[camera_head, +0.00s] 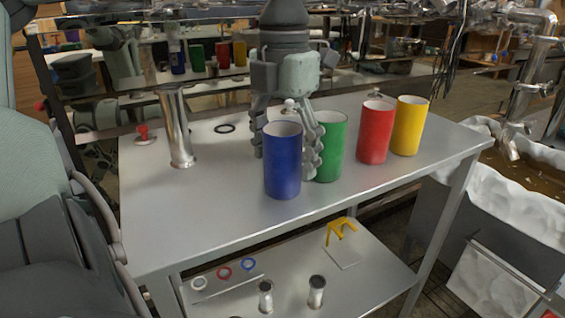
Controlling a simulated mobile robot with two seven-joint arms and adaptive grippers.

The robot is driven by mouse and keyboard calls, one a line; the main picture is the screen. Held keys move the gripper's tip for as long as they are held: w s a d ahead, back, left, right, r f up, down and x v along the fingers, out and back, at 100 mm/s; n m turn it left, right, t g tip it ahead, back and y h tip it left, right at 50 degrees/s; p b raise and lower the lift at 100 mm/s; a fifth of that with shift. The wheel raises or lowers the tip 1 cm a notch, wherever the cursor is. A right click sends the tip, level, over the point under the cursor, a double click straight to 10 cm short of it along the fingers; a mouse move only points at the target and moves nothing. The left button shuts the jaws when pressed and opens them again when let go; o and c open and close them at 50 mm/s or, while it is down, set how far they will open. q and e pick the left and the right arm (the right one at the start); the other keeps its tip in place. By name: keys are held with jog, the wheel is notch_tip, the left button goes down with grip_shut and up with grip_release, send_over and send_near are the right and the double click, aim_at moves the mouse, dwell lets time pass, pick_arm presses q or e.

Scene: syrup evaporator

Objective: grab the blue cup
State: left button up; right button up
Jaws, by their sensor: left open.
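The blue cup (283,162) stands upright on the grey metal table, nearest the front of the cups. My left gripper (286,152) points straight down over the table at the blue cup. Its fingers are spread open, one to the left of the cup and one to the right, between the blue and green cups. The fingers appear partly behind the blue cup, and I cannot tell whether they touch it. The green cup (331,148) stands just right of the right finger. My right gripper is not in the view.
A red cup (375,133) and a yellow cup (409,127) stand further right on the metal table (220,215). A metal pipe (177,130) and a red valve handle (143,133) are at the left. The front left tabletop is clear. A lower shelf (375,275) holds small parts.

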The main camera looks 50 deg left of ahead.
pick_arm(q)
jog(key=shift+f, duration=0.35)
jog(key=shift+c, duration=0.5)
jog(key=c, duration=1.2)
jog(key=shift+o, duration=0.2)
jog(key=shift+r, duration=0.1)
